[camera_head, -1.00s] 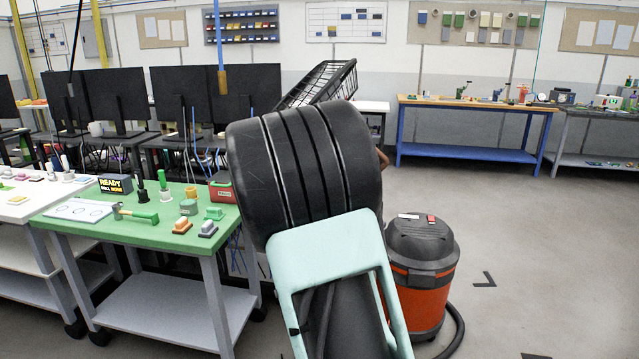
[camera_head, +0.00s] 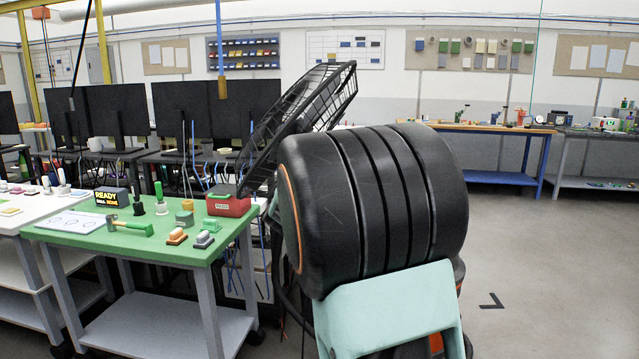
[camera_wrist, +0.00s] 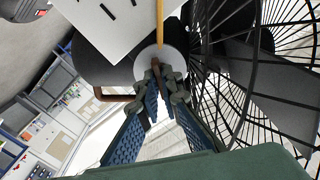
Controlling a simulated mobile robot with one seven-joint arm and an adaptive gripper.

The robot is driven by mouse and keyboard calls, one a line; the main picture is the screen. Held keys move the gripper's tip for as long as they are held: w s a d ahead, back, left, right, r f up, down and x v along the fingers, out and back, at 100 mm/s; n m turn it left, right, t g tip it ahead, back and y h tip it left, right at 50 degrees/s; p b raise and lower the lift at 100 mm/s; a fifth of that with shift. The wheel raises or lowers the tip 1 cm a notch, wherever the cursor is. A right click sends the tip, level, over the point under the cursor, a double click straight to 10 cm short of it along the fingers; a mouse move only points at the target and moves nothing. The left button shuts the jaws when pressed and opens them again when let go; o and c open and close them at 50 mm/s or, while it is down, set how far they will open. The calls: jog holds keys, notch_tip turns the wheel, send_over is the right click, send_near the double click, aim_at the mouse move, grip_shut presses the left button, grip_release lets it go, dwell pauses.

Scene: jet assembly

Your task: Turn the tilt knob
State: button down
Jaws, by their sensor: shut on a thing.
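A black wire-cage fan (camera_head: 322,98) stands tilted behind the green table in the head view. Its cage fills the right side of the wrist view (camera_wrist: 262,75). In the wrist view my gripper (camera_wrist: 160,74) has its two blue fingers closed together on a small brownish knob (camera_wrist: 155,66), in front of a pale round disc. The fingertips hide most of the knob, so its turn angle cannot be told. In the head view my arm hides the gripper and the knob.
A green table (camera_head: 150,236) with a red box (camera_head: 228,205), a hammer (camera_head: 122,226) and small tools stands at left. Dark monitors (camera_head: 180,118) stand behind it. A wooden-topped blue bench (camera_head: 490,178) is at the back. Open floor lies at right.

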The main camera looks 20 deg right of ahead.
jog(key=shift+a+f+m+b, duration=0.1)
jog(key=shift+f+m+b, duration=0.1)
jog(key=shift+m+b, duration=2.45)
jog(key=shift+f+m+b, duration=0.2)
jog(key=shift+m+b, duration=1.2)
jog(key=shift+m, duration=2.35)
jog(key=shift+r, duration=0.1)
jog(key=c, duration=2.1)
grip_release()
jog(key=shift+r, duration=0.2)
jog(key=shift+v, duration=3.85)
